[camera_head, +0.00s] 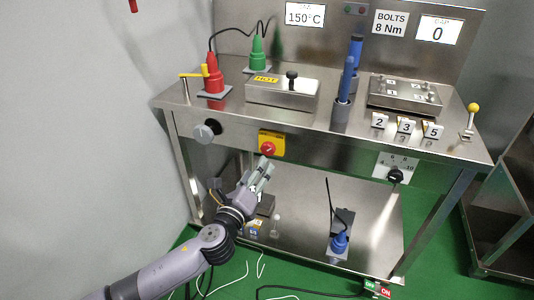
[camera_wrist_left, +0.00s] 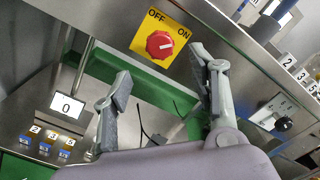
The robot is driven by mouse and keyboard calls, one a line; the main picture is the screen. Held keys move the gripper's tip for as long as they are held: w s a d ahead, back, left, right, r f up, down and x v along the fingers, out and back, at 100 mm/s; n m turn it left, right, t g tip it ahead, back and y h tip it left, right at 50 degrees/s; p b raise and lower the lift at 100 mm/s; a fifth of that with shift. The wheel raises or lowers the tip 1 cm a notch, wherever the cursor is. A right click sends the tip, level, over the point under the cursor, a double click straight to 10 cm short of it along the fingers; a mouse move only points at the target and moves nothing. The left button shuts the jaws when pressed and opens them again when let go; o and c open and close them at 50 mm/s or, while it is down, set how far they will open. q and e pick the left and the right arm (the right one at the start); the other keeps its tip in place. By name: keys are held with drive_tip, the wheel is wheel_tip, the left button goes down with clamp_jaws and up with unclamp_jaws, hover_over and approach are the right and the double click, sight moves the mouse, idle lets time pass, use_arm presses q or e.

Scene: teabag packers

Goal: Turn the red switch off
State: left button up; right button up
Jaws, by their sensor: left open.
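The red switch (camera_head: 267,148) is a round knob on a yellow plate (camera_head: 278,143) on the bench's front panel. In the left wrist view the red switch (camera_wrist_left: 160,45) sits on its yellow plate (camera_wrist_left: 146,32), marked OFF at the left and ON at the right. A pale mark on the knob points right, toward the ON side. My left gripper (camera_head: 265,168) is just below the switch in the head view. In the left wrist view my left gripper (camera_wrist_left: 160,70) is open and empty, its fingers spread on either side below the knob, apart from it. My right gripper is not in view.
A black knob with a numbered dial (camera_head: 395,175) is on the panel to the right, and a grey round knob (camera_head: 207,130) to the left. The steel bench top (camera_head: 215,115) overhangs above. A lower shelf (camera_head: 300,225) holds a blue tool (camera_head: 339,243).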

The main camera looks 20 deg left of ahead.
sight(267, 151)
use_arm(q)
drive_tip(key=w+b, duration=0.1)
drive_tip(key=w, duration=0.8)
drive_tip(key=shift+w+d, duration=0.15)
drive_tip(key=shift+w, duration=0.05)
drive_tip(key=shift+c, duration=0.3)
drive_tip(key=c, duration=1.1)
